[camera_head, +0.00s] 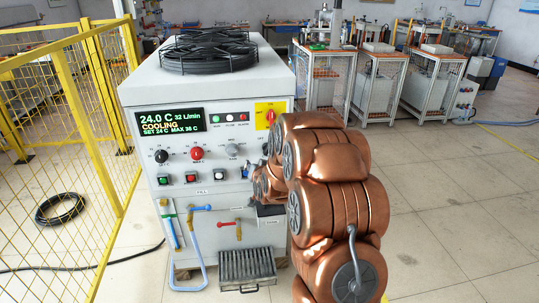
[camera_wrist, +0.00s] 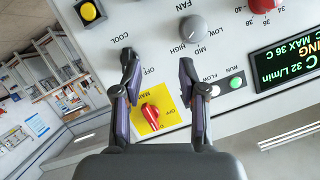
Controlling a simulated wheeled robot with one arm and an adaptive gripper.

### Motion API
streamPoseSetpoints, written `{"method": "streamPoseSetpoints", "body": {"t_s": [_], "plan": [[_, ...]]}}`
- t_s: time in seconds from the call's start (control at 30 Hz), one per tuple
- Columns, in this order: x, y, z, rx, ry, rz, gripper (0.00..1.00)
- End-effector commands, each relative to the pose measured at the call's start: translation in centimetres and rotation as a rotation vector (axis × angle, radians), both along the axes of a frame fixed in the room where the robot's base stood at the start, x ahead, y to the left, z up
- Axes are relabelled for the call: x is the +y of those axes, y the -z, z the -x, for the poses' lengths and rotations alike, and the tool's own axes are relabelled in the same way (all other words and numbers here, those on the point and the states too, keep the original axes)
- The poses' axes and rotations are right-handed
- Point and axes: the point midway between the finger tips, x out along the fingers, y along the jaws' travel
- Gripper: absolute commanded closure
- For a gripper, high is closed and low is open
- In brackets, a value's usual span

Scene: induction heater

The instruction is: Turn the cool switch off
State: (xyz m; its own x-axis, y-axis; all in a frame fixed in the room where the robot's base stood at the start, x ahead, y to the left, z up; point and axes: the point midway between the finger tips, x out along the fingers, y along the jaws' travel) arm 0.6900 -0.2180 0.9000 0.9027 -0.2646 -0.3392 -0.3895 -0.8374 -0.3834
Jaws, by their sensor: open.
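The heater's control cabinet (camera_head: 213,210) stands ahead in the head view, its display (camera_head: 171,122) reading COOLING. In the wrist view the panel appears upside down, with the COOL label (camera_wrist: 119,38) at upper left and an OFF mark near it. The cool switch lies beside the left fingertip, largely hidden by it, so its setting cannot be read. My gripper (camera_wrist: 157,66) is open and empty, its fingers spread in front of the panel. I cannot tell whether the left finger touches the switch. In the head view my arm hides this area.
Close by on the panel are the red main switch (camera_wrist: 150,113) on its yellow plate, a grey knob (camera_wrist: 193,28), a yellow button (camera_wrist: 88,11) and a green lamp (camera_wrist: 236,82). A yellow fence (camera_head: 97,130) stands left.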

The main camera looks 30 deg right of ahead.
Motion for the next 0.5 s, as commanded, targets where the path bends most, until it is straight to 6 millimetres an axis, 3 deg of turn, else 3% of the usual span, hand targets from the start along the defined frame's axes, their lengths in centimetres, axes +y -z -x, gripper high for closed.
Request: {"method": "streamPoseSetpoints", "body": {"t_s": [0.03,0.2,0.5], "plan": [[-1.4,1.2,-0.4,-0.041,0.024,-0.004,0.58],[-5.2,1.8,-1.6,-0.212,0.086,0.006,0.58],[-8.2,2.1,-1.7,-0.356,0.13,0.019,0.58]]}}
